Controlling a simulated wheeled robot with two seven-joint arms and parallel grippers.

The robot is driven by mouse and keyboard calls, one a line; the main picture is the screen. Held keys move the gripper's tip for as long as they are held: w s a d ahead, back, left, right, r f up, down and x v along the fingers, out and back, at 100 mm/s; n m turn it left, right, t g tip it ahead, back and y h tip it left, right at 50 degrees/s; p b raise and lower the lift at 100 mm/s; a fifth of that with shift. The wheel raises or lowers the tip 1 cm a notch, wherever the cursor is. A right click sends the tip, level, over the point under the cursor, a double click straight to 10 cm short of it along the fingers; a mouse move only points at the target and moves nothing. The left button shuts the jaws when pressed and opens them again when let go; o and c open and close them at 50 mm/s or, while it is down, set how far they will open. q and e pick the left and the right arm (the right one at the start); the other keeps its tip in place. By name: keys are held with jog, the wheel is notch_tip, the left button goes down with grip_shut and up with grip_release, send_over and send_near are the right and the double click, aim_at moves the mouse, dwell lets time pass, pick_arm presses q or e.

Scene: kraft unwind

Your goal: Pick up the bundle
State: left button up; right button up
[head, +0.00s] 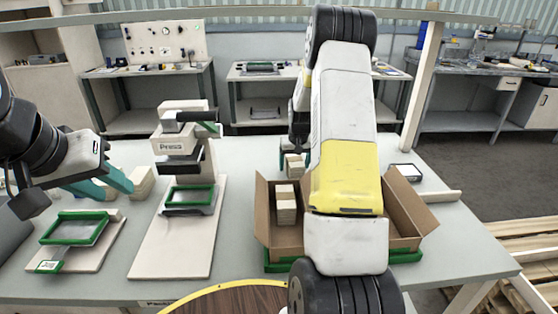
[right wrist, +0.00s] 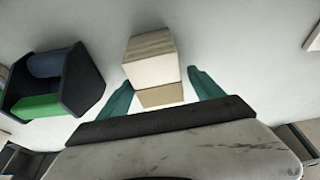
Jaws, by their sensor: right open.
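In the right wrist view my right gripper (right wrist: 160,82) is open, its teal fingers apart. A pale tan bundle (right wrist: 152,58) of stacked layers lies ahead of and partly between the fingertips, with a smaller tan block (right wrist: 160,96) nearer the palm. I cannot tell whether either finger touches them. More tan stacks (head: 286,210) stand inside the carton (head: 262,212). My left gripper (head: 108,184) is open beside another tan stack (head: 143,183).
A press (head: 184,140) on a pale board with a green-framed plate stands left of the carton. A green-framed tray (head: 75,230) lies at the left. A dark bin with a green front (right wrist: 45,85) is left of my right gripper. A round wooden top (head: 235,302) is at the front.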

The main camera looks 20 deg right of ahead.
jog(key=shift+f, duration=0.2)
dwell(0.6)
jog(key=shift+c, duration=0.3)
jog(key=c, duration=1.5)
jog(key=shift+r, duration=0.1)
